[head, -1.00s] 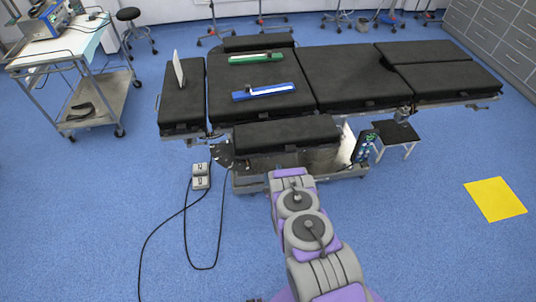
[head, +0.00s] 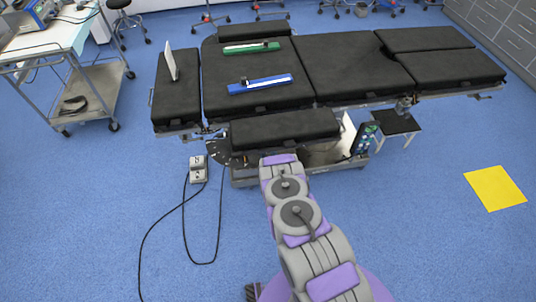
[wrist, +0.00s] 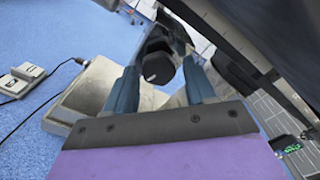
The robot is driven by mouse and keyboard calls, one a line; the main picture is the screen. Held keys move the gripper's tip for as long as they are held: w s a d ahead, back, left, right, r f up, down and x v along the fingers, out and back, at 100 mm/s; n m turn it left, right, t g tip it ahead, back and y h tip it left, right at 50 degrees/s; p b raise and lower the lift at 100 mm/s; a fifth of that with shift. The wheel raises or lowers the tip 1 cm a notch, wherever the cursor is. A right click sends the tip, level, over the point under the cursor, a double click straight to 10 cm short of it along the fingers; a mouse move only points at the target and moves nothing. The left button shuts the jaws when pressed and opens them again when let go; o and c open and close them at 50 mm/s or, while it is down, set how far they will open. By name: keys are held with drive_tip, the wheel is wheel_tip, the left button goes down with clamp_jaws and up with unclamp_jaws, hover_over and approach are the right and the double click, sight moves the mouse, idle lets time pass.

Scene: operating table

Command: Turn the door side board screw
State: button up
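The near side board (head: 285,130) of the operating table is a black padded panel along the table's near edge. In the wrist view, a dark round knob (wrist: 158,68) with a small white mark on its face appears below the table; it looks like the side board screw. My gripper (wrist: 161,64) is open, with one blue-grey finger on each side of the knob in the picture. I cannot tell whether the fingers touch it or how deep it sits between them. In the head view my gripper is hidden, and my arm reaches to the side board's near edge.
The table's grey base (head: 320,155) is under the side board. A foot pedal (head: 198,168) with black cables lies on the floor at left. A small black stool (head: 396,122) stands at right. A trolley (head: 90,85) is at far left. Blue floor around my arm is mostly clear.

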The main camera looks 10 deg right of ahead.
drive_tip(key=shift+a, duration=0.25)
drive_tip(key=c, duration=0.8)
drive_tip(key=shift+d, duration=0.1)
drive_tip(key=shift+c, duration=0.2)
